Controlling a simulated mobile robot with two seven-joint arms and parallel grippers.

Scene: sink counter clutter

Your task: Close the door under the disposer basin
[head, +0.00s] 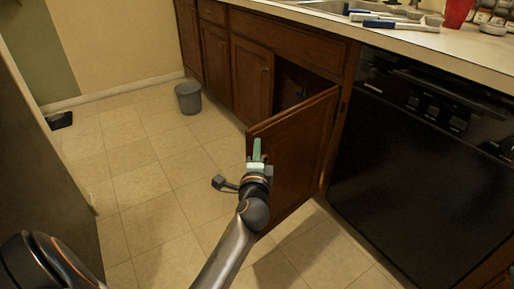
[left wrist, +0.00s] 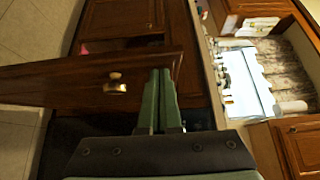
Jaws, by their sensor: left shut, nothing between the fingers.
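The brown wooden cabinet door (head: 298,150) under the sink counter stands open, swung out into the room from its hinge side by the dishwasher. Part of the dark cabinet opening (head: 287,82) shows behind it. My left gripper (head: 257,148), with green fingers, is at the door's free edge, overlapping it in the head view. The left wrist view shows the fingers (left wrist: 163,98) shut together and empty, beside the door panel (left wrist: 60,86) and its metal knob (left wrist: 115,86). I cannot tell whether they touch the door. My right gripper is not in view.
A black dishwasher (head: 425,150) stands right of the door. A grey bin (head: 189,98) stands on the tiled floor by the other cabinets. The counter (head: 450,45) holds blue-handled utensils (head: 400,24) and a red cup (head: 458,13). The floor left of the door is clear.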

